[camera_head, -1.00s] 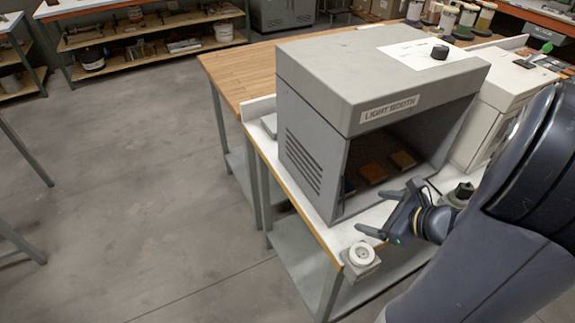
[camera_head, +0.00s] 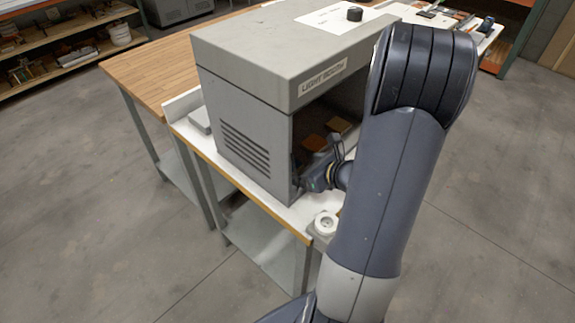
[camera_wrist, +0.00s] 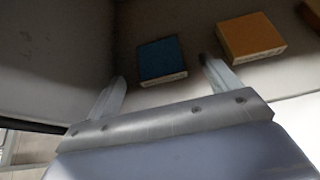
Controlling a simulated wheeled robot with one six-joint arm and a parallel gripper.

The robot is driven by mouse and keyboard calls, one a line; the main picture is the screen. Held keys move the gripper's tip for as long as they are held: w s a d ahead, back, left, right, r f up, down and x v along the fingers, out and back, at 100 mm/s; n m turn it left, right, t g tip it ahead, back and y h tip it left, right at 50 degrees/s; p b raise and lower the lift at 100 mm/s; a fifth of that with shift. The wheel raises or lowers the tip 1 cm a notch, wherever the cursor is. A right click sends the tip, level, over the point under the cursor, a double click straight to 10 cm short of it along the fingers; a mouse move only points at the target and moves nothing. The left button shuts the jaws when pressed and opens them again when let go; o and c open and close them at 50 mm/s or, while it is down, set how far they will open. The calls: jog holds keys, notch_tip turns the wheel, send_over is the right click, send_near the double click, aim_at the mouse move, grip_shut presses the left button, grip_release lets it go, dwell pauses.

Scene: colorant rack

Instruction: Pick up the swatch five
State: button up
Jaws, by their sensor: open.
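Several flat square swatches lie inside the light booth (camera_head: 240,110). I cannot read which is swatch five. In the wrist view a blue swatch (camera_wrist: 162,60) lies just beyond and between my fingertips, apart from them. An orange swatch (camera_wrist: 251,37) lies to its right, and part of a brown one (camera_wrist: 312,12) shows at the right edge. The head view shows a red-brown swatch (camera_head: 314,142) and an orange-tan one (camera_head: 340,125). My gripper (camera_wrist: 165,72) is open and empty, reaching into the booth's opening; in the head view it (camera_head: 325,155) is partly hidden by shadow.
The booth's walls and roof close in around my gripper. A small white round device (camera_head: 326,223) stands at the table's front corner, close to my arm. A wooden table (camera_head: 150,70) stands behind. A paper sheet with a dark knob (camera_head: 354,14) lies on the booth's roof.

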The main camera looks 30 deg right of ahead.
aim_at(294, 168)
jog(key=shift+x, duration=1.85)
jog(key=shift+c, duration=0.3)
jog(key=c, duration=1)
jog(key=shift+r, duration=0.15)
